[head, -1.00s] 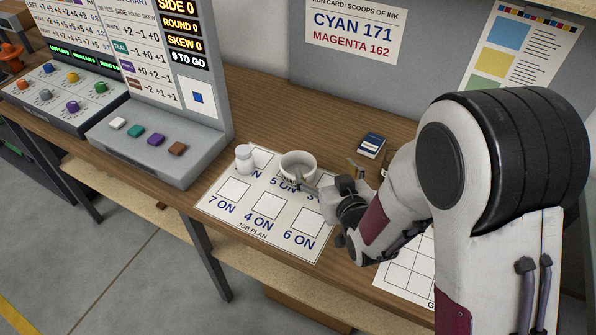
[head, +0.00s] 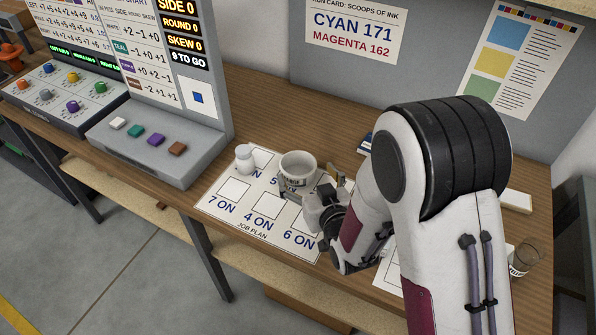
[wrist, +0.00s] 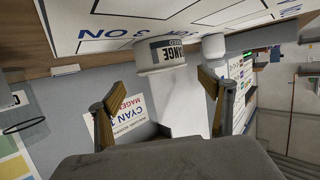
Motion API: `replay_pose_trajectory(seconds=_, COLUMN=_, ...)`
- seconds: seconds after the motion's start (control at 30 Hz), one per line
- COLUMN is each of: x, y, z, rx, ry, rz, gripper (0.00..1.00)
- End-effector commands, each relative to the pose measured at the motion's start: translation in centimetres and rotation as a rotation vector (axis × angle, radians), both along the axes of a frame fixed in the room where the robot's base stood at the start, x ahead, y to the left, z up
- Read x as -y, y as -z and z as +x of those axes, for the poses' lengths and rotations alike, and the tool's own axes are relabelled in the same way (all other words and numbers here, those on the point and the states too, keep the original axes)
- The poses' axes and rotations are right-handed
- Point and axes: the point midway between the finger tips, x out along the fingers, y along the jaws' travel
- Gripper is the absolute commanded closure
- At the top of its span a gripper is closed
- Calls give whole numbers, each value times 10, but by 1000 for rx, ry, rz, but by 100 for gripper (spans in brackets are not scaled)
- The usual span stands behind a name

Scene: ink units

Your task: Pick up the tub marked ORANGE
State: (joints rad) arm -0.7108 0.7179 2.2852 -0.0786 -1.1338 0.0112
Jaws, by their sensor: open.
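The white tub (head: 297,163) stands upright on the job plan sheet (head: 233,192) in the head view. In the wrist view the tub (wrist: 147,57) shows a dark label whose visible letters end in "ANGE". My gripper (head: 307,183) is at the tub's front right side in the head view. In the wrist view my gripper (wrist: 157,90) is open and empty, with the tub beyond and roughly between its two fingers. I cannot tell whether a finger touches the tub. The tub's lower part is partly hidden by a finger in the head view.
A grey console (head: 158,140) with coloured buttons is farther left. Bare wood lies behind the tub.

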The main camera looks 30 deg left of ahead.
Motion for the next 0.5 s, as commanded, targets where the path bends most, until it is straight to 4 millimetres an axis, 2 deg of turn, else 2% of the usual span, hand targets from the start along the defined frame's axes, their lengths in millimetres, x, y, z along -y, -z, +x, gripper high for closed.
replay_pose_trajectory(seconds=0.2, x=-9, y=4, z=9, rx=-1, ry=0, rz=-1, gripper=20)
replay_pose_trajectory(seconds=0.5, x=-10, y=4, z=10, rx=-1, ry=0, rz=-1, gripper=20)
